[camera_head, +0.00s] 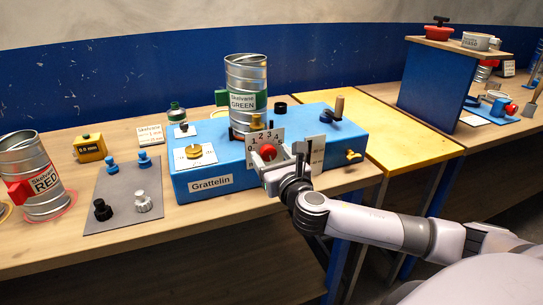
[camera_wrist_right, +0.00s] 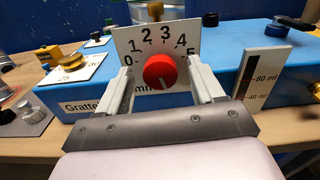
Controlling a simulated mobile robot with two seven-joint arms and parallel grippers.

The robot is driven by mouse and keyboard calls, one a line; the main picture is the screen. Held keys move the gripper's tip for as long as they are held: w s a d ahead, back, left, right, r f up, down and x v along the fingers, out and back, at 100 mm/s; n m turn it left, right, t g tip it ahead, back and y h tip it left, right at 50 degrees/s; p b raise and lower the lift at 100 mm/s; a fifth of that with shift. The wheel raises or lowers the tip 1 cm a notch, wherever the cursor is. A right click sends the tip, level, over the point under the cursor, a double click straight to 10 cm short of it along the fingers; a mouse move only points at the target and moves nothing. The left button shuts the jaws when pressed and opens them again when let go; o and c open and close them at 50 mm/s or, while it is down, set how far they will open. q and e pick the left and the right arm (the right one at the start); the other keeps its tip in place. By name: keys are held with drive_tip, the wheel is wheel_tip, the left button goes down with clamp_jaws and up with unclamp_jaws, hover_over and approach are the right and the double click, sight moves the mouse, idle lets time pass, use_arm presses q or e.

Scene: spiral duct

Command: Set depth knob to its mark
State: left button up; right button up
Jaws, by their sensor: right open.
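The red depth knob (camera_head: 267,152) sits on the front of the blue Grattelin box (camera_head: 200,186), on a white dial plate (camera_head: 278,134) numbered 0 to 5. In the right wrist view the knob (camera_wrist_right: 160,71) shows a pale line on its lower face, seemingly pointing down. My right gripper (camera_wrist_right: 161,66) is open, with one finger to each side of the knob. Gaps show between knob and fingers; I cannot tell whether the fingertips reach as deep as it. The fingers hide parts of the dial near 0 and 5. My left gripper is not in view.
A can labelled GREEN (camera_head: 246,92) stands on the box. A brass knob (camera_head: 193,151) is left of the dial, and an ml scale plate (camera_wrist_right: 262,75) is right of it. A grey plate with several knobs (camera_head: 115,208) and a RED can (camera_head: 36,178) are farther left.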

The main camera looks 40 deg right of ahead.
drive_tip(key=shift+w, duration=0.1)
drive_tip(key=c, duration=1.1)
drive_tip(key=shift+o, duration=0.2)
